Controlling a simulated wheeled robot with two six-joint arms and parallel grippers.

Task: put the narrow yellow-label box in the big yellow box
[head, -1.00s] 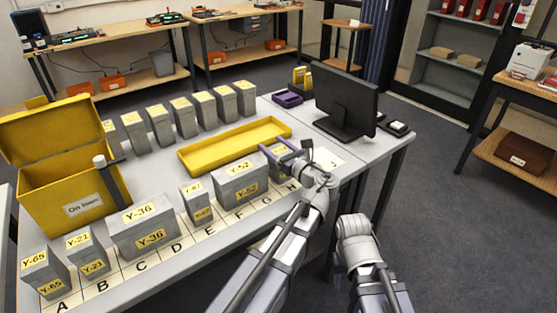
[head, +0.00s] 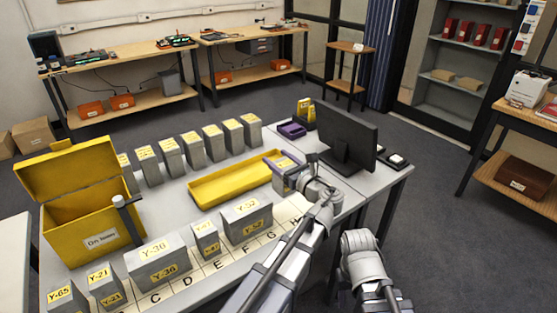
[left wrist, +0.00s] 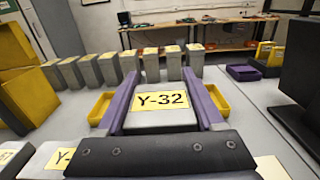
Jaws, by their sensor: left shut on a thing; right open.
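My left gripper (head: 284,168), with purple fingers, is shut on a grey box with a yellow Y-32 label (left wrist: 163,118). In the head view it is at the right end of the yellow tray, and the arm partly hides the held box. The big yellow box (head: 66,233) stands open at the left of the table, its lid (head: 70,170) raised and a white label on its front. Its yellow side also shows at the left of the left wrist view (left wrist: 30,98). No fingers of my right gripper show; only my right arm is at the lower right.
A front row of grey boxes stands on lettered spaces, including Y-36 (head: 158,262) and a narrow one (head: 206,238). More grey boxes (head: 213,146) stand behind the yellow tray (head: 232,188). A dark post (head: 128,218) is beside the yellow box. A monitor (head: 345,135) stands at right.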

